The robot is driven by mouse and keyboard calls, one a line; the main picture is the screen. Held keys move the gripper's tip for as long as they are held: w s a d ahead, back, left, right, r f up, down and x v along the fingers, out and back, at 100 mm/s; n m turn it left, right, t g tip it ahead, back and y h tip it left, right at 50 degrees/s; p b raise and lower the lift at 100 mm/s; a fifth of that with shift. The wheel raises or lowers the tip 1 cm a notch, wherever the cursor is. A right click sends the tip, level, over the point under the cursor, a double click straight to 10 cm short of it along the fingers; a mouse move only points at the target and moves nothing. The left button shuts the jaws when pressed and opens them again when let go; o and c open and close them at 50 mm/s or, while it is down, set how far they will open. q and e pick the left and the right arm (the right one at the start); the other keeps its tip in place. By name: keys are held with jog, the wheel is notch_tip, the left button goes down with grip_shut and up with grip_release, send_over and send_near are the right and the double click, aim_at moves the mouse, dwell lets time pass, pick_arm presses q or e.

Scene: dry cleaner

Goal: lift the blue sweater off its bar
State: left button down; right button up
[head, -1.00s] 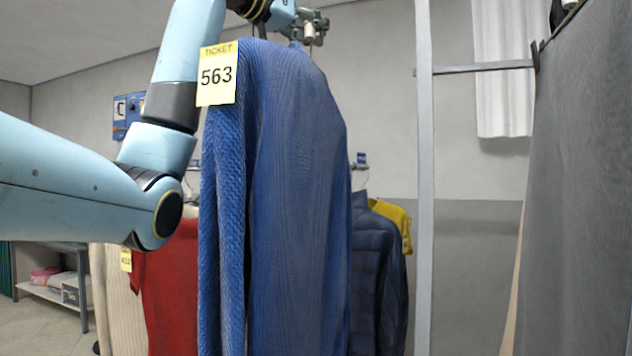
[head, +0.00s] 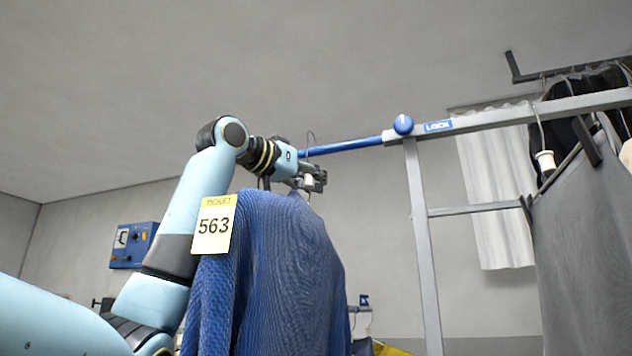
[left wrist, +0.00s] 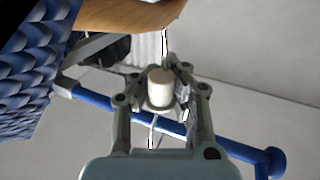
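The blue sweater (head: 285,270) hangs upright in the head view, with a yellow ticket 563 (head: 213,226) on its shoulder. Its knit also shows at the left edge of the left wrist view (left wrist: 25,75). Its hanger's thin wire hook goes up to the blue bar (head: 345,146), which also crosses the left wrist view (left wrist: 235,148). My left gripper (head: 314,181) is at the hanger's neck, just below the bar. In the left wrist view its fingers stand apart on either side of the hanger's white cylindrical grip (left wrist: 160,88); contact is not clear. My right gripper is not in view.
A grey rail frame with upright post (head: 425,250) carries the blue bar, with a blue knob and LOCK label (head: 438,126). A grey garment (head: 590,260) hangs at the right. A blue control box (head: 133,245) is on the back wall. Other clothes show low behind the sweater.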

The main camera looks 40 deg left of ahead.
pick_arm(q)
jog(key=shift+s+a+r, duration=0.1)
jog(key=shift+s+r, duration=0.25)
jog(key=shift+s, duration=0.35)
jog(key=s+a+b, duration=0.2)
jog(key=s+b, duration=0.5)
jog(key=s, duration=0.9)
jog(key=shift+s+a, duration=0.25)
jog(key=shift+a, duration=0.05)
